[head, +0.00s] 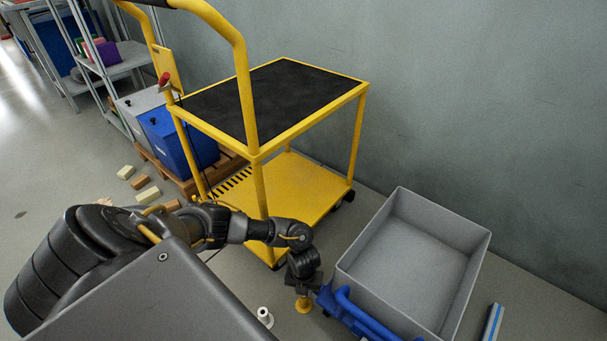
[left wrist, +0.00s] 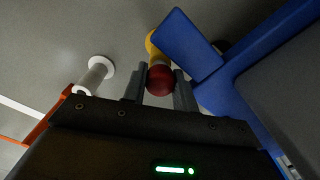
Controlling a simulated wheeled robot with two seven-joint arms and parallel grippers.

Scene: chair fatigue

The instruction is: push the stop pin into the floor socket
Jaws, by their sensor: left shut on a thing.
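My left gripper (head: 302,288) points down near the floor, left of the grey bin. It is shut on the stop pin, which has a red knob (left wrist: 160,80) and a yellow part (left wrist: 152,45) beyond it in the left wrist view. The knob sits between the two fingers. In the head view a yellow round foot (head: 303,305) shows just below the fingers; I cannot tell whether it belongs to the pin or to the floor socket. The socket hole and the pin's tip are hidden. My right gripper is not in view.
A grey bin (head: 462,230) with a blue bar (head: 362,317) stands close to the gripper's right. A white flanged piece (head: 264,316) stands on the floor to its left. A yellow cart (head: 300,180) stands behind, against the wall. A blue-striped bar (head: 492,322) lies at right.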

